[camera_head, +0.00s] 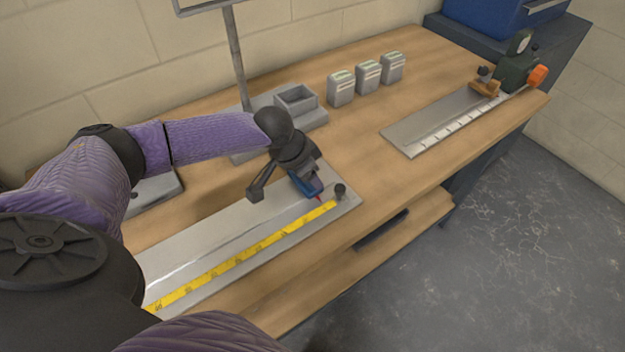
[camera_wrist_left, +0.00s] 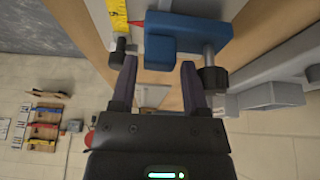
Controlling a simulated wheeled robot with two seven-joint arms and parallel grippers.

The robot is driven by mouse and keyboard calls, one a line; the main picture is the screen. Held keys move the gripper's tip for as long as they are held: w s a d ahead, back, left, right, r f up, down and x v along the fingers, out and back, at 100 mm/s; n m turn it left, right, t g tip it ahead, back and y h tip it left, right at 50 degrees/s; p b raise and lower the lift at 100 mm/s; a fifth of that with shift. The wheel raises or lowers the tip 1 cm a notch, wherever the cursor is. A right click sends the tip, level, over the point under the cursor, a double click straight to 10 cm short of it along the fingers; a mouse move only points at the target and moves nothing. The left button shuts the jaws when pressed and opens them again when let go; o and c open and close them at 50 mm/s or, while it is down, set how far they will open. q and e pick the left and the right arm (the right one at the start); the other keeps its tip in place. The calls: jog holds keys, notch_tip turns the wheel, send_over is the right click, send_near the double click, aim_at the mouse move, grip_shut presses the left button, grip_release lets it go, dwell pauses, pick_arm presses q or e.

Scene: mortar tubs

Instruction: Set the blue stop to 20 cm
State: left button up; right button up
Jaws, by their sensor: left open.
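The blue stop (camera_head: 306,184) sits near the right end of a long grey metal plate (camera_head: 225,225). Its red pointer (camera_head: 318,197) lies beside the yellow scale tape (camera_head: 245,252), close to the tape's right end; the figures are too small to read surely. In the left wrist view the blue stop (camera_wrist_left: 178,40) is a block with a black knob (camera_wrist_left: 213,79) on a metal stem. My left gripper (camera_wrist_left: 158,70) is open, its two fingers pointing at the stop, which lies just past the fingertips. In the head view the gripper (camera_head: 297,168) partly hides the stop. My right gripper is not in view.
A small black post (camera_head: 339,190) stands at the plate's right end. Behind are a grey open box (camera_head: 296,98) and several small grey cartons (camera_head: 368,77). A second plate with white marks (camera_head: 440,120) lies at right. Bare wooden bench (camera_head: 350,140) lies between.

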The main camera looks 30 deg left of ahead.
pick_arm(q)
jog(key=shift+x, duration=0.95)
jog(key=shift+r, duration=0.1)
jog(key=shift+c, duration=0.3)
grip_shut()
